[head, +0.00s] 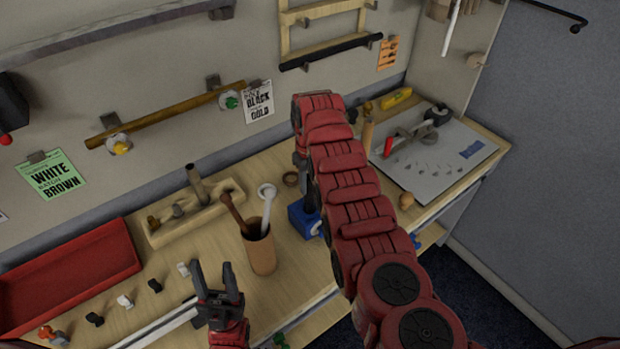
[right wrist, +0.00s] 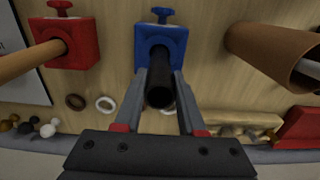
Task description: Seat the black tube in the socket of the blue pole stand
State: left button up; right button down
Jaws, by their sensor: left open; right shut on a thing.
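The blue pole stand (head: 303,221) stands on the table, partly covered by my right arm in the head view. In the right wrist view the blue stand (right wrist: 176,38) has a knob on one side. The black tube (right wrist: 159,92) lies between the fingers of my right gripper (right wrist: 160,76), which is shut on it. The tube's far end meets the stand's socket; I cannot tell how deep it sits. A short dark part of the tube (head: 310,198) shows above the stand in the head view. My left gripper (head: 214,275) is open and empty near the table's front.
A brown cup (head: 261,254) holding sticks stands left of the blue stand. A red stand (right wrist: 78,43) with a wooden pole is on its other side. Rings (right wrist: 106,103) lie nearby. A red tray (head: 75,272) and small pegs are at left, a grey board (head: 440,160) at right.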

jog(key=shift+w+f, duration=0.1)
jog(key=shift+f, duration=0.05)
jog(key=c, duration=0.5)
grip_release()
